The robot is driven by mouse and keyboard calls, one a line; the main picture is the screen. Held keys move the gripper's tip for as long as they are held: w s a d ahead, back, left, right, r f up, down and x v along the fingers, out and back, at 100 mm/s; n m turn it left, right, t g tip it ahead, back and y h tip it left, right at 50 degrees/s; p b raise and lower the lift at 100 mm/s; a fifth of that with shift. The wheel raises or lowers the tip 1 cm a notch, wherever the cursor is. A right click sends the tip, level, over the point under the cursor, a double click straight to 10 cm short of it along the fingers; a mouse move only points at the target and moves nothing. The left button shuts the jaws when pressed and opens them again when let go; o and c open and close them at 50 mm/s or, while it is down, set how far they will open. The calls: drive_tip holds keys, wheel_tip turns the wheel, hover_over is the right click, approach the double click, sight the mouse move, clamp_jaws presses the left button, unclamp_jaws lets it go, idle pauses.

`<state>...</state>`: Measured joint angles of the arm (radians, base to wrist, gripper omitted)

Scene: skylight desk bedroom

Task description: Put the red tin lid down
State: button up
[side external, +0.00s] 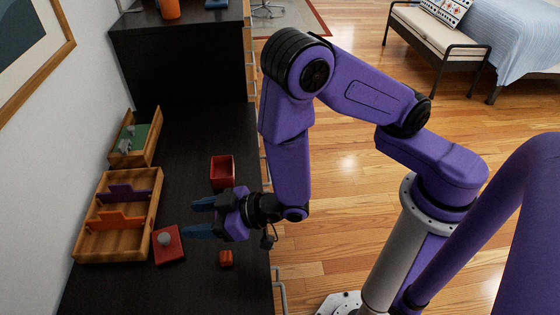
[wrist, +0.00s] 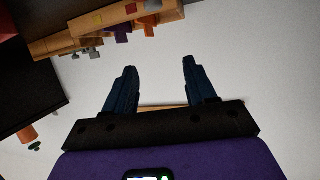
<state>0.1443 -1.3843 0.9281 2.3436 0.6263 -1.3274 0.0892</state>
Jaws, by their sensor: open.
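The red tin lid (side external: 173,254), a square with a grey knob on top, appears to lie flat on the dark desk, beside the near right corner of a wooden tray. A small red patch at the top of the wrist view may be this lid, but I cannot tell. An open red box (side external: 222,172), apparently the tin, stands farther back on the desk. My gripper (side external: 189,218) is open and empty, with its blue fingers pointing left, to the upper right of the lid and apart from it. The wrist view shows the spread fingers (wrist: 158,68) with nothing between them.
The wooden tray (side external: 84,246) has purple and orange dividers. A smaller wooden box (side external: 153,151) with a green piece and grey items stands behind it. A small orange block (side external: 226,258) lies near the desk's right edge. The white wall (side external: 75,110) bounds the left.

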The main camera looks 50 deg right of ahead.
drive_tip(key=s+d+r+n+g+h, duration=0.25)
drive_tip(key=s+d+r+g, duration=0.35)
drive_tip(key=s+g, duration=0.3)
drive_tip(key=s+d+r+n+h, duration=0.1)
drive_tip(key=s+d+r, duration=0.1)
drive_tip(key=d, duration=0.4)
drive_tip(key=s+d+r+n+g+h, duration=0.1)
drive_tip(key=s+d+r+h, duration=0.1)
drive_tip(key=s+d, duration=0.3)
drive_tip(key=s+d+r+n+g+h, duration=0.1)
drive_tip(key=s+d+r+h, duration=0.1)
drive_tip(key=d, duration=0.7)
drive_tip(key=shift+s+r, duration=0.8)
drive_tip(key=shift+s, duration=0.25)
